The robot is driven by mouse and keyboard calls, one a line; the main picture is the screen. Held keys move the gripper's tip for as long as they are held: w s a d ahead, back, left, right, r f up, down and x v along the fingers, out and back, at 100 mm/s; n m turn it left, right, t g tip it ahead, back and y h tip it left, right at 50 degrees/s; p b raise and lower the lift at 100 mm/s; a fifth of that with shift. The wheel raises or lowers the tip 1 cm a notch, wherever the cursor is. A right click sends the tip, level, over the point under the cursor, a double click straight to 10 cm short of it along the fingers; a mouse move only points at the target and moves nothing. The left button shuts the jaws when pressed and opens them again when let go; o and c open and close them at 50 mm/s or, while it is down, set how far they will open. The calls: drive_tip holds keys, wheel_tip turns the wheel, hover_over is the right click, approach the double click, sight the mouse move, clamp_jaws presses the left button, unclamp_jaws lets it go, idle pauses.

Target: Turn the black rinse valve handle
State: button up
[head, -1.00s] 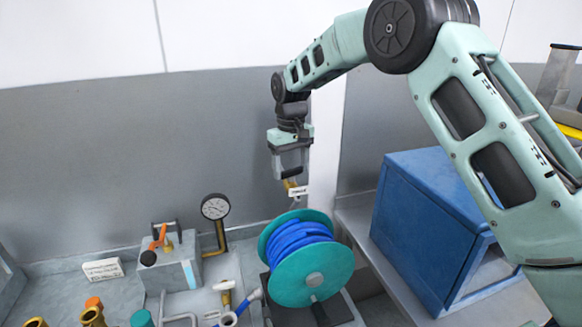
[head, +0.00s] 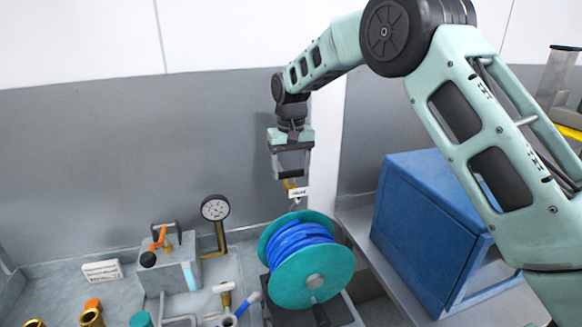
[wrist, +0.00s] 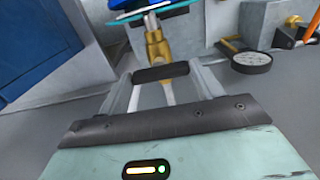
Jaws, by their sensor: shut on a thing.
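The black rinse valve handle (wrist: 160,73) is a short dark bar across the top of a brass valve body (wrist: 158,48). In the wrist view it spans between the two fingers of my gripper (wrist: 161,76), which is shut on it. In the head view my gripper (head: 291,174) points down above the cable reel, with the dark bar at its tips. The brass valve (head: 291,185) and a small white tag (head: 298,193) show just below it. The fingers partly hide the handle.
A teal reel with blue hose (head: 310,270) stands close below the valve. A blue cabinet (head: 430,225) is to the right. A grey block with an orange lever (head: 168,262) and a round gauge (head: 215,208) are to the left. A grey wall is behind.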

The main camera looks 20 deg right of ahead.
sight(291, 171)
drive_tip(key=o, duration=1)
drive_tip(key=shift+r, duration=0.1)
wheel_tip(291, 171, up, 17)
drive_tip(key=b, duration=0.3)
drive_tip(key=shift+r, duration=0.2)
